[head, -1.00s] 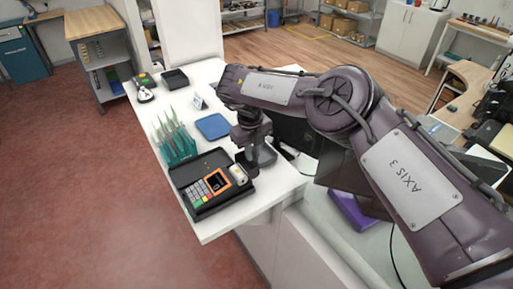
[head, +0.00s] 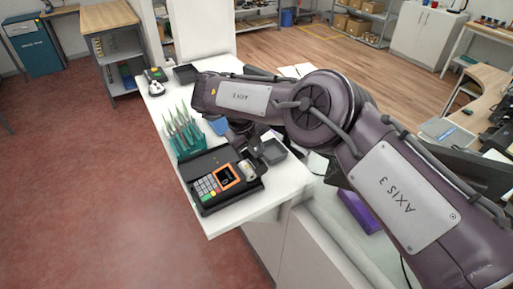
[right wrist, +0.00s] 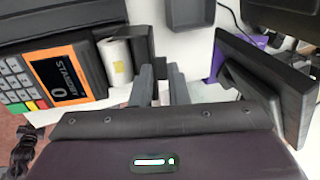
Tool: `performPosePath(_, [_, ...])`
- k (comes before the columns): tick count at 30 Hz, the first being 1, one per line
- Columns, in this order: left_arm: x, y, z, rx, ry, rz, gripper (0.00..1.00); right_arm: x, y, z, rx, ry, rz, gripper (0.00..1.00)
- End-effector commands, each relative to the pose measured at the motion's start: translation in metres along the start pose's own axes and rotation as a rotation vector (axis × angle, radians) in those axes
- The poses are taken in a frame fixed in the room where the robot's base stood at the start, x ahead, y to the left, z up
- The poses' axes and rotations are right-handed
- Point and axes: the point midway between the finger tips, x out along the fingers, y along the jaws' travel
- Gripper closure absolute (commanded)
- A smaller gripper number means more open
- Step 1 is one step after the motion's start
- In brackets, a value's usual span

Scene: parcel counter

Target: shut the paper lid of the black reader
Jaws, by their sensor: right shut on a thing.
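The black reader (head: 212,185) lies on the white counter, with a keypad and an orange-framed screen. A white paper roll (head: 247,169) shows in its open bay, and also in the right wrist view (right wrist: 117,62). The paper lid (right wrist: 142,42) is a dark flap standing raised beside the roll. My right gripper (right wrist: 161,82) is at this flap, beside the roll, and is shut on it; the exact contact is hard to see. In the head view my right arm and wrist partly cover this spot. My left gripper is not in view.
A teal holder with spiky upright pieces (head: 182,135) stands behind the reader. A blue pad (head: 219,127) is partly hidden by my arm. A monitor (right wrist: 262,85) is close on the right in the wrist view. The counter's front corner (head: 225,225) is clear.

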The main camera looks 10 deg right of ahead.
Motion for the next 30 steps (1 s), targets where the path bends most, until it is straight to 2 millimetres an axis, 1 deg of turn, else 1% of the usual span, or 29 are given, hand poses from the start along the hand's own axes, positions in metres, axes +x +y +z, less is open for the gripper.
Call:
performPosePath(1, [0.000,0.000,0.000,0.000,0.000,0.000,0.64,0.000,-0.001,0.000,0.001,0.000,0.000,1.00])
performPosePath(2, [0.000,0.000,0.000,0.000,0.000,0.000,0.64,0.000,-0.001,0.000,0.001,0.000,0.000,0.84])
performPosePath(6, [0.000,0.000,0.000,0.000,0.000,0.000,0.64,0.000,0.000,0.000,0.000,0.000,0.000,0.66])
performPosePath(14, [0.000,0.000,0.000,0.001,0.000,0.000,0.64,0.000,0.000,0.000,0.000,0.000,0.001,0.66])
performPosePath(17, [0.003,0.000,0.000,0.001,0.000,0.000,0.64,-0.006,0.000,0.001,0.000,-0.003,0.001,0.66])
performPosePath(20, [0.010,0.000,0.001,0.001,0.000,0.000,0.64,-0.018,0.000,0.002,0.000,-0.005,0.000,0.66])
performPosePath(24, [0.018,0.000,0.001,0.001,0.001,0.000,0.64,-0.043,0.001,0.002,0.000,-0.006,-0.001,0.66])
performPosePath(27, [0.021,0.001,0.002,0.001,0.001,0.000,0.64,-0.060,0.001,0.001,0.000,-0.004,-0.001,0.66])
performPosePath(30, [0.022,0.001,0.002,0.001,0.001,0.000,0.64,-0.071,0.000,0.001,-0.001,-0.002,0.000,0.66])
